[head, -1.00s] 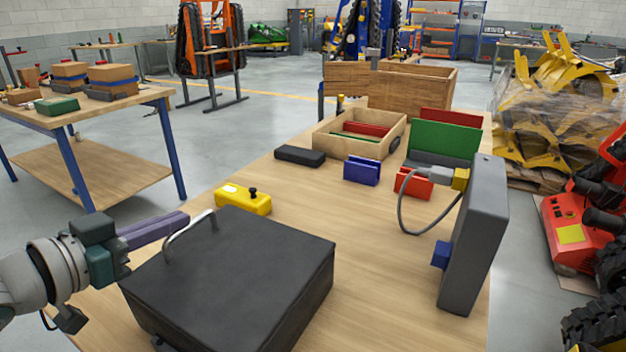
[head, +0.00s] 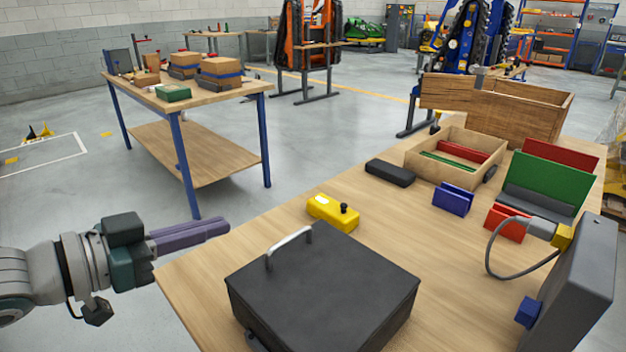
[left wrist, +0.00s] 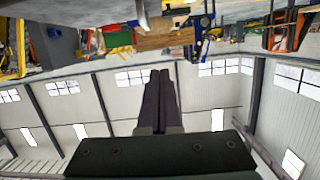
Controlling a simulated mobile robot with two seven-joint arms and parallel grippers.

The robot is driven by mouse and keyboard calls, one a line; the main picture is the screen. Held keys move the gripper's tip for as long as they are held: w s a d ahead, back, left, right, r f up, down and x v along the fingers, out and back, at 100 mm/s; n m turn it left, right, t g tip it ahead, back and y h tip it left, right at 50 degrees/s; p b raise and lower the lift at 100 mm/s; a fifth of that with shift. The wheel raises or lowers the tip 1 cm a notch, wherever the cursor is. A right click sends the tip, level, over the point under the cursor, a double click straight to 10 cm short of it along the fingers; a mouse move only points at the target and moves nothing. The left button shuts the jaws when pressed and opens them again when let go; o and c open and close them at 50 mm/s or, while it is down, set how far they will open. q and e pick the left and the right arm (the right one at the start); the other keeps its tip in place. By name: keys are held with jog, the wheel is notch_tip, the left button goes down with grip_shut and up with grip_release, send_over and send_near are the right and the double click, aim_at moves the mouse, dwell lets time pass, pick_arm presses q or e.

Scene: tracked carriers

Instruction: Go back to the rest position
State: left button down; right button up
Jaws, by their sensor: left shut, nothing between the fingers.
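My left gripper (head: 222,229) is in the head view at the left, its purple-grey fingers shut and empty. It points right, in front of the near left corner of the wooden workbench (head: 190,292) and left of the black case (head: 325,285) with its metal handle. In the left wrist view the shut fingers (left wrist: 158,78) show with nothing between them; the room looks upside down there. My right gripper is in neither view.
A yellow box (head: 333,212), a black box (head: 390,173), an open wooden tray (head: 425,160) and a grey panel with a cable (head: 580,290) stand on the workbench. A second table (head: 215,98) with cartons is at the back left. Open floor (head: 330,125) lies between the tables.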

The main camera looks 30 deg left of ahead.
pick_arm(q)
jog(key=shift+s, duration=0.15)
jog(key=s+d+n+g+y+p, duration=0.15)
jog(key=s+d+g+p, duration=0.35)
jog(key=d, duration=0.5)
jog(key=s+d+r+g+y+p, duration=0.1)
jog(key=s+r+g+y+p, duration=0.4)
jog(key=s, duration=0.8)
notch_tip(320, 180, up, 40)
jog(key=s+g+h+p, duration=0.1)
jog(key=p, duration=3.5)
jog(key=shift+r+n+h, duration=0.2)
jog(key=shift+n+h, duration=0.15)
jog(key=shift+n, duration=0.1)
jog(key=shift+s+a, duration=0.1)
